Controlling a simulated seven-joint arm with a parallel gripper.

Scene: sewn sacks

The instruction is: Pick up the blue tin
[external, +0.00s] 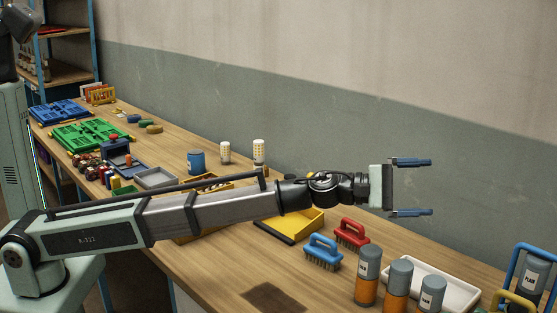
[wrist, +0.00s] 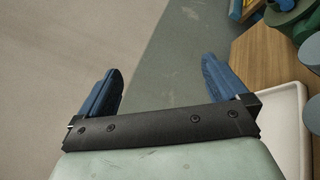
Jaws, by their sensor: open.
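The blue tin (external: 196,161) stands upright on the wooden bench in the external view, left of the picture's middle and behind my arm. My gripper (external: 412,187) is far to the right of it, raised above the bench. Its two blue fingers are wide apart with nothing between them. In the wrist view my gripper (wrist: 165,88) also shows open and empty, facing the wall. The tin is not clearly visible in the wrist view.
Two white patterned containers (external: 259,151) stand right of the tin. Yellow trays (external: 290,226), a blue brush (external: 323,252) and a red brush (external: 352,234) lie below my arm. Grey-and-orange cans (external: 368,276) and a white tray (external: 455,290) are at the right.

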